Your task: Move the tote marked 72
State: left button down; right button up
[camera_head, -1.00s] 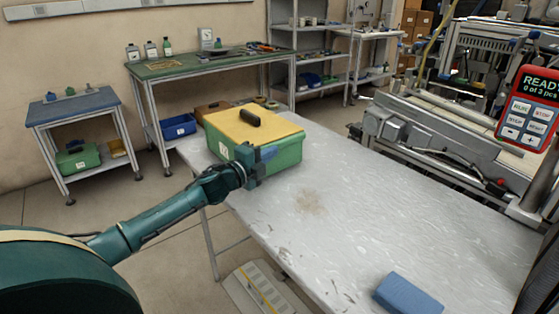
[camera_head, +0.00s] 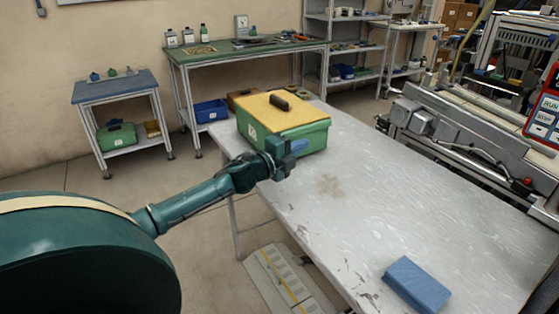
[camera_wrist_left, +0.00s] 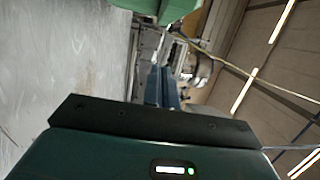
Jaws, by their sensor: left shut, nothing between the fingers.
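In the left wrist view the narrow blue-grey fingers (camera_wrist_left: 162,88) are together, and part of the green tote (camera_wrist_left: 165,8) shows at the top edge. Another green tote (camera_head: 117,137) with a white label sits on the small cart's lower shelf. My right gripper is out of view.
The white table (camera_head: 370,190) is mostly clear, with a blue block (camera_head: 416,284) at its near end. A green-topped bench (camera_head: 245,51) and blue-topped cart (camera_head: 115,88) stand behind. A blue bin (camera_head: 210,111) is on the bench's lower shelf. Machinery (camera_head: 460,130) lines the right.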

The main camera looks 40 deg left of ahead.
pick_arm(q)
jog(key=s+a, duration=0.1)
jog(key=s, duration=0.7)
jog(key=shift+a+f, duration=0.15)
jog(key=shift+a, duration=0.2)
